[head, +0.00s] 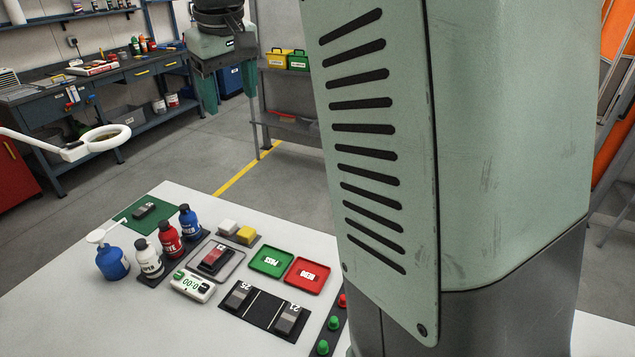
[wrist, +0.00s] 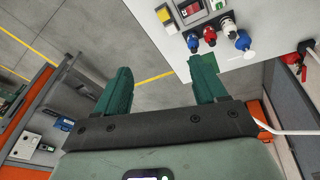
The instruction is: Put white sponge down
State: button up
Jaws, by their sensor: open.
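The white sponge (head: 228,226) rests beside the yellow sponge (head: 245,235) on a dark pad (head: 257,241) on the white table. In the wrist view the white sponge (wrist: 171,29) and the yellow sponge (wrist: 164,14) show near the top edge.
Blue, white and red bottles (head: 170,240) stand left of the sponges. A green tray (head: 271,262), a red tray (head: 307,277) and a timer (head: 189,285) lie nearby. The table's front left (head: 60,320) is bare. A large pale green body blocks the head view's right side.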

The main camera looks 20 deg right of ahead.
jog(key=s+d+r+m+t, duration=0.1)
jog(key=s+d+r, duration=0.1)
jog(key=s, duration=0.7)
jog(key=s+d+r+m+t, duration=0.1)
jog(key=s+d+m, duration=0.1)
jog(key=s, duration=0.8)
jog(key=s+f+m, duration=0.1)
jog(key=s+f, duration=0.3)
jog(key=s, duration=0.6)
jog(key=shift+d+f+m+t, duration=0.3)
jog(key=shift+d, duration=0.15)
jog(key=shift+o, duration=0.4)
jog(key=shift+w, duration=0.1)
